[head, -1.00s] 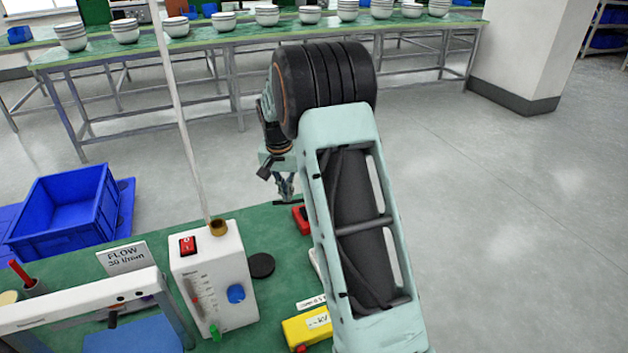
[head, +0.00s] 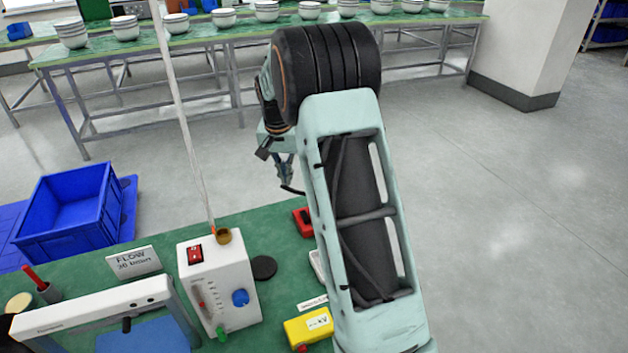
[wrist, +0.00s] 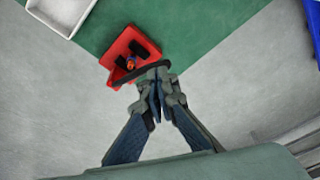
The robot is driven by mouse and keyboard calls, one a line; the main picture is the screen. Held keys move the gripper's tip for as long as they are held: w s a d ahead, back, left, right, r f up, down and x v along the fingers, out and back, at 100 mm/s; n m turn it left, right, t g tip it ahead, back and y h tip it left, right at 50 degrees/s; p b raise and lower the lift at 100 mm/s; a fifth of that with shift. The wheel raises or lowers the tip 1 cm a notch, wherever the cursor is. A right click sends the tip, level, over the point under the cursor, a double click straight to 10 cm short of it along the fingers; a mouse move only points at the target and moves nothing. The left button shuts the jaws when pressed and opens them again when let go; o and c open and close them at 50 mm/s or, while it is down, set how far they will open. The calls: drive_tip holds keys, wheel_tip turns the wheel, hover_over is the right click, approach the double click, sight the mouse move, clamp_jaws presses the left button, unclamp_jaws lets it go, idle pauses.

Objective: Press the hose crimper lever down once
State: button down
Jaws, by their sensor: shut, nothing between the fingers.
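The hose crimper (wrist: 118,58) is a red block with black parts and a small blue-and-orange piece on top, at the edge of the green bench in the wrist view. A curved black bar, which looks like its lever (wrist: 128,78), runs across its near side toward my fingertips. My gripper (wrist: 157,76) is shut and empty, its tips at the bar's right part in the picture. I cannot tell whether they touch it. In the head view, a red block (head: 302,222), apparently the crimper, is partly hidden by my arm. My gripper (head: 287,178) hangs above and behind it.
On the green bench (head: 275,232) stand a white flow meter box (head: 218,290), a black disc (head: 264,268) and a yellow device (head: 308,326). A white tray (wrist: 62,12) lies near the crimper. A blue crate (head: 65,215) is at left.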

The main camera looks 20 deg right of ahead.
wheel_tip(320, 180, up, 9)
drive_tip(key=p, duration=0.5)
drive_tip(key=shift+p, duration=0.35)
idle(0.4)
